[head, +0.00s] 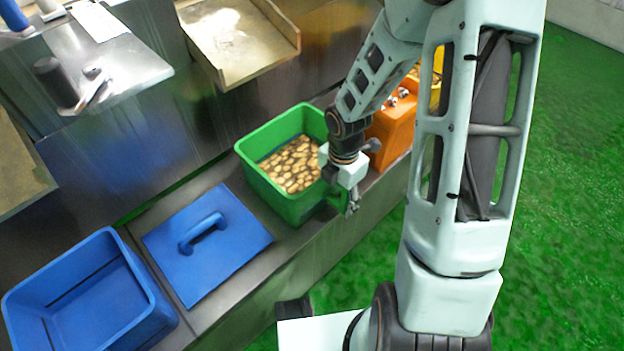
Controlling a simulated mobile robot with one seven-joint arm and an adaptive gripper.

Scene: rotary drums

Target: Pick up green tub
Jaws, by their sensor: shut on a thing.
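The green tub (258,178) stands upright on the narrow metal ledge, in the middle of the head view. It holds many brown and tan pieces that cover its floor. My gripper (350,203) is at the tub's right front side and is shut on its near right edge. The fingertips are small in view, and my wrist hides part of the tub's right side. I cannot see a gap between the tub's base and the ledge.
A blue lid (225,255) with a handle lies left of the tub. An open, empty blue tub (100,310) stands farther left. An orange container (393,132) is close on the right, partly behind my arm. A metal chute (235,45) is above. Green floor (575,150) lies open at right.

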